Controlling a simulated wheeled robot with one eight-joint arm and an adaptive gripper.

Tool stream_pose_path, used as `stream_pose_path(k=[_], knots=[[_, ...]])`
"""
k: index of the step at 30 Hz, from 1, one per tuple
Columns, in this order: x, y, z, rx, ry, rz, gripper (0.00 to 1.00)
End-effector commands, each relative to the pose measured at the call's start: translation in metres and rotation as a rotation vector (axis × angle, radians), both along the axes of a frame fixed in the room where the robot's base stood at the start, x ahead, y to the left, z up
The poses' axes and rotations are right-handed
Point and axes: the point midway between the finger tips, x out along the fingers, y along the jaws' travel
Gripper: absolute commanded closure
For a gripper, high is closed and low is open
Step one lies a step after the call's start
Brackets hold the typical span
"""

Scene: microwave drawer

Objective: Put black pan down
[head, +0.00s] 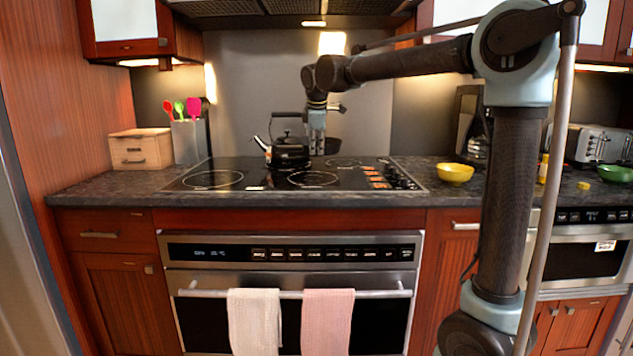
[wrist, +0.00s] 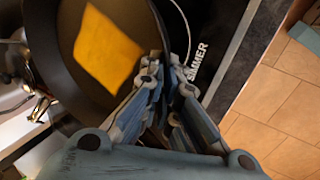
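The black pan (head: 331,146) shows as a small dark shape at the back of the cooktop in the head view, partly hidden by my gripper and the kettle. In the wrist view the pan (wrist: 65,50) fills the upper left, with a flat yellow-orange patch (wrist: 105,48) inside; I cannot tell whether it is an item or a reflection. My gripper (head: 317,130) points down at the pan. In the wrist view its fingertips (wrist: 168,65) come together at the pan's rim. Whether the pan touches the cooktop is unclear.
A black kettle (head: 290,149) stands on the cooktop (head: 253,178), just left of my gripper. The front burners are clear. A yellow bowl (head: 455,173) is on the right counter. A utensil holder (head: 188,142) and wooden box (head: 140,149) stand left.

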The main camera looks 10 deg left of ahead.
Motion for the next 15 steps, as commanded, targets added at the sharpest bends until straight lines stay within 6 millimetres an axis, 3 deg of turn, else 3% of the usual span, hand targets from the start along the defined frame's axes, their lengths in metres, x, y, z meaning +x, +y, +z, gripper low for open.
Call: stream_pose_path(k=[8,15], knots=[[-0.002,0.004,-0.002,0.000,0.000,0.005,1.00],[-0.003,0.005,-0.035,0.001,-0.001,0.007,1.00]])
